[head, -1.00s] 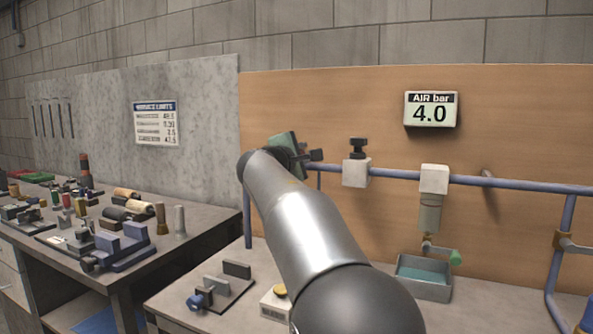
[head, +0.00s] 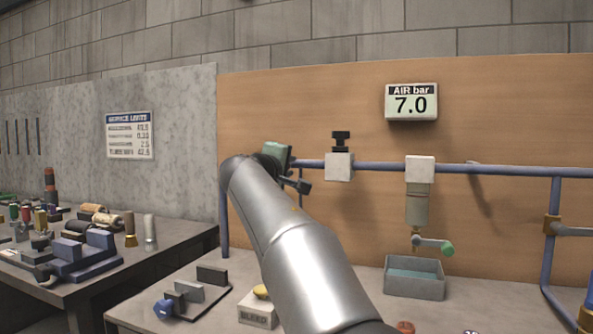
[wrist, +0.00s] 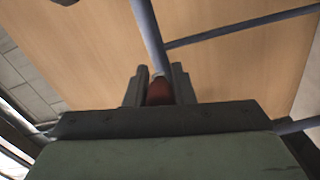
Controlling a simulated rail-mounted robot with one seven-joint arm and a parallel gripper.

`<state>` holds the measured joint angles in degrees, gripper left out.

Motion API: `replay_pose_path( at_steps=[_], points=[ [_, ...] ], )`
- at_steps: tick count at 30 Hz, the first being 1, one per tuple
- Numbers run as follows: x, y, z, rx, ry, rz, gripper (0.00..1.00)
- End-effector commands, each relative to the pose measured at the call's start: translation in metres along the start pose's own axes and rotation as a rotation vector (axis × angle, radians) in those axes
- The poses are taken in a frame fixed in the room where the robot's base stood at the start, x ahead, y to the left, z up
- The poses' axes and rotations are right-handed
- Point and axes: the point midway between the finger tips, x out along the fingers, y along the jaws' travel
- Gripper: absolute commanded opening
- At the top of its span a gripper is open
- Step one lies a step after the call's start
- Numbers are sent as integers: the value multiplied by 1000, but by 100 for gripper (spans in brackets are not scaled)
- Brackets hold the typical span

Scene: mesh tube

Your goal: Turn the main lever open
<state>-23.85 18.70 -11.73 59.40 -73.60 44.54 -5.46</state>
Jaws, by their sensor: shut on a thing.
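In the wrist view, my gripper (wrist: 160,84) is shut on a red handle (wrist: 160,93), most likely the main lever's grip. Its two dark fingers stand on either side of it. A blue pipe runs upward just beyond the fingertips. In the head view, my green and dark gripper body (head: 277,153) is at the left end of the horizontal blue pipe (head: 390,167), mostly behind my arm. The lever itself is hidden there. The air display (head: 411,102) reads 7.0 bar.
A white block with a black knob (head: 340,155) sits on the pipe right of my gripper. Further right hangs a filter bowl (head: 417,205) with a green-knobbed handle (head: 448,249) above a grey tray (head: 414,282). A cluttered bench (head: 150,255) stands left.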

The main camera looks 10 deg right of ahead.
Motion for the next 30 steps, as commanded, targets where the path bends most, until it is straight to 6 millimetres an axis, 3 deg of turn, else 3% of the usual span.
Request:
replay_pose_path(
  at_steps=[10, 11, 13, 23, 26, 30],
  points=[
    [0, -2, -1, 3, 0, -4, 0],
    [0, -2, -1, 3, 0, -4, 25],
    [0, -2, -1, 3, 0, -4, 44],
    [-2, -2, -1, 2, 1, -2, 44],
    [-11, -2, -1, 2, 1, -3, 44],
    [-38, -2, -1, 4, 4, -3, 44]
  ],
)
